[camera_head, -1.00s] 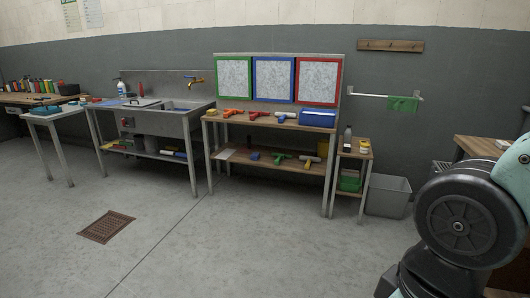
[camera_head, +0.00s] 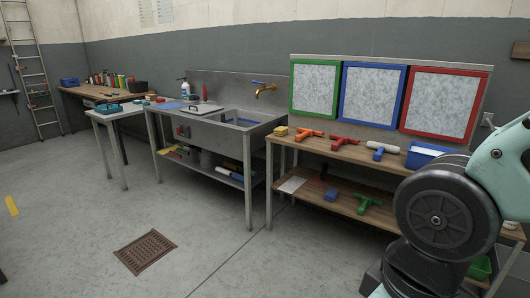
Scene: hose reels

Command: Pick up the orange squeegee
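The orange squeegee (camera_head: 309,133) lies on the wooden top of the bench under the framed panels, near its left end. It is between a yellow block on its left and a red squeegee-shaped tool on its right. Nothing covers it. My gripper is out of view; only links of my arm show at the right, in front of the bench's right end.
The bench top (camera_head: 375,155) also holds a red tool (camera_head: 348,143), a white-and-blue tool (camera_head: 383,149) and a blue bin (camera_head: 425,155). A green tool (camera_head: 367,203) lies on the lower shelf. The steel sink (camera_head: 240,118) stands left. Open floor lies in front, with a drain grate (camera_head: 146,252).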

